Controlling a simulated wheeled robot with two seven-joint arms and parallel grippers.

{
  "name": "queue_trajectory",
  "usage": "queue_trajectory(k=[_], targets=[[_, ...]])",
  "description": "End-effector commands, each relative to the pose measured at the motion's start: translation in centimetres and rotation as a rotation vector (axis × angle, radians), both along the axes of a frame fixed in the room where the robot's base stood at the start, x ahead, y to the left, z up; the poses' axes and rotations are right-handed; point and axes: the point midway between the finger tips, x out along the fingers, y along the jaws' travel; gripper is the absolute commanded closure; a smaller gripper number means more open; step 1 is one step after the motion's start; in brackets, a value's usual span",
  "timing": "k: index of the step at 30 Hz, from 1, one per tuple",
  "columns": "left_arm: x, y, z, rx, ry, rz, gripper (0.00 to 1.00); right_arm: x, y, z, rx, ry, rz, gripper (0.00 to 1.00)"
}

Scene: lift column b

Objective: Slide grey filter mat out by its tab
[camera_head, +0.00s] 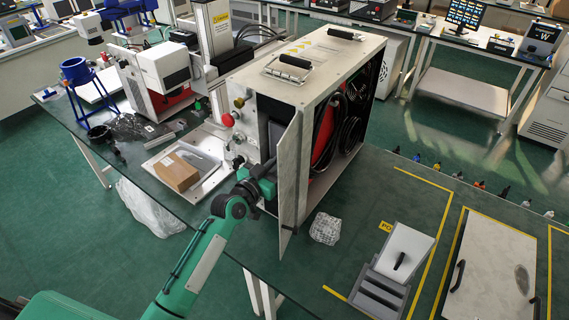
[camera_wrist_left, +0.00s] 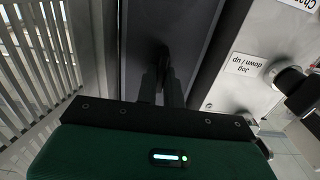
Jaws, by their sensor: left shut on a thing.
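The grey filter mat (camera_wrist_left: 190,30) is a flat dark grey slab in a slot of the big beige machine (camera_head: 310,62). In the head view a grey strip of it (camera_head: 276,137) shows beside the open cover, mostly hidden. Its black tab (camera_wrist_left: 163,54) stands between the fingers of my left gripper (camera_wrist_left: 163,88). This gripper (camera_head: 265,186) is shut on the tab, close in front of the slot, in the head view. How far the mat is out of the slot, I cannot tell. My right gripper is not in view.
The slotted cover (camera_head: 291,172) stands open close beside my left gripper; its slats (camera_wrist_left: 45,70) fill the wrist view's left side. Knobs and a red button (camera_head: 228,120) sit on the other side. A cardboard box (camera_head: 176,172) lies on a tray. A crumpled white lump (camera_head: 325,228) lies nearby.

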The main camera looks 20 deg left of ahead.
Motion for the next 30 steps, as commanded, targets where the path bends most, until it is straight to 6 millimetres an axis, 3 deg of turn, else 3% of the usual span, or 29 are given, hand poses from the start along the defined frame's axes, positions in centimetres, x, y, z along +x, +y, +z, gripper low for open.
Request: queue_trajectory(k=[21,30], targets=[[0.0,0.0,2.0,0.001,-0.001,0.0,1.0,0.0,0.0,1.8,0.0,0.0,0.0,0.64],[0.0,0.0,2.0,0.0,-0.001,0.0,1.0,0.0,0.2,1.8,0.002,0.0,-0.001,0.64]])
